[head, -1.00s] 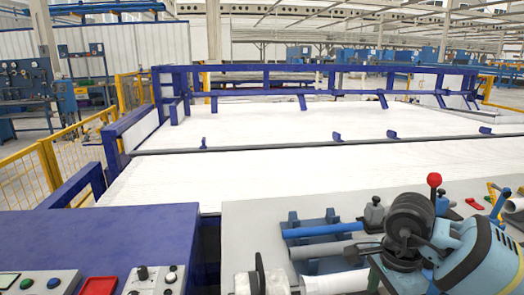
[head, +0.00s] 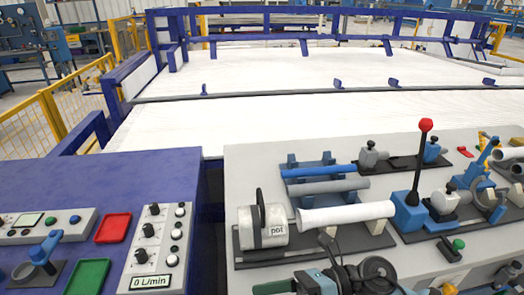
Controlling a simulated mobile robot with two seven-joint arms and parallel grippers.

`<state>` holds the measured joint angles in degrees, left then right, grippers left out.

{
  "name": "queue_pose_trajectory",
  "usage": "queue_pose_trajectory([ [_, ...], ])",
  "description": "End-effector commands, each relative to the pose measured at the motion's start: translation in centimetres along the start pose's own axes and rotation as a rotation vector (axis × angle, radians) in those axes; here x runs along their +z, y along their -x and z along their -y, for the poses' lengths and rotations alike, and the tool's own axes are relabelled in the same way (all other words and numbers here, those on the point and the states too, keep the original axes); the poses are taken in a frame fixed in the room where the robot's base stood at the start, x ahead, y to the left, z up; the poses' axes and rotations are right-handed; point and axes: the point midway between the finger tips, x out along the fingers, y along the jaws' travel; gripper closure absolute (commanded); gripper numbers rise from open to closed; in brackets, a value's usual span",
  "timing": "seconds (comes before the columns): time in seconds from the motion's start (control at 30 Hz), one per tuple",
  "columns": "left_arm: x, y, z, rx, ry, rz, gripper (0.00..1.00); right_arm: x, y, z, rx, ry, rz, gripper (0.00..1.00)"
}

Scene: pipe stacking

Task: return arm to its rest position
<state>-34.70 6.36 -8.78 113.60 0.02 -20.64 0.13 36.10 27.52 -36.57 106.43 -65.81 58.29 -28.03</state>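No gripper fingers can be made out in the head view. Black, grey and teal parts show at the bottom edge, right of centre; they resemble my arm joints, but I cannot tell for certain. A blue pipe (head: 320,171) and a grey pipe (head: 328,187) lie side by side in a blue holder (head: 292,160) on the grey panel.
A red-knobbed lever (head: 421,150) stands up right of the white pipe. Several clamps and fittings crowd the panel's right side. A purple console (head: 140,175) with a red tray (head: 113,228), a green tray (head: 87,276) and a knob box (head: 160,245) is at left. The white bed (head: 300,120) behind is clear.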

Motion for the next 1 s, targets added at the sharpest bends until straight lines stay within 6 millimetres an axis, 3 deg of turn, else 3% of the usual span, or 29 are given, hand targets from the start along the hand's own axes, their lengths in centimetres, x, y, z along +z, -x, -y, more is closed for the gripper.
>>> queue_pose_trajectory([
  [0.13,-0.6,0.4,0.1,-0.001,-0.003,-0.009,0.64,1.0,0.3,-0.5,0.068,-0.304,0.341,0.3],
  [0.27,-1.2,0.6,0.2,-0.003,-0.006,-0.02,0.64,1.0,2.3,0.8,0.102,-0.59,0.629,0.3],
  [0.37,-1.7,0.7,0.3,-0.004,-0.009,-0.03,0.64,-0.2,4.6,2.5,0.118,-0.823,0.846,0.3],
  [0.47,-2.2,0.8,0.3,-0.005,-0.012,-0.039,0.64,-2.7,7.1,4.5,0.123,-1.058,1.06,0.3],
  [0.57,-2.7,0.9,0.4,-0.006,-0.014,-0.048,0.64,-6.7,9.7,6.4,0.118,-1.301,1.273,0.3],
  [0.7,-3.4,1.0,0.5,-0.008,-0.017,-0.06,0.64,-14.4,12.8,8.0,0.098,-1.639,1.567,0.3],
  [0.9,-4.2,1.1,0.6,-0.01,-0.02,-0.074,0.64,-26.2,15.2,7.3,0.054,-2.045,1.92,0.3],
  [1.0,-4.3,1.2,0.7,-0.011,-0.021,-0.078,0.64,-30.2,15.5,6.3,0.035,-2.175,2.035,0.3],
])
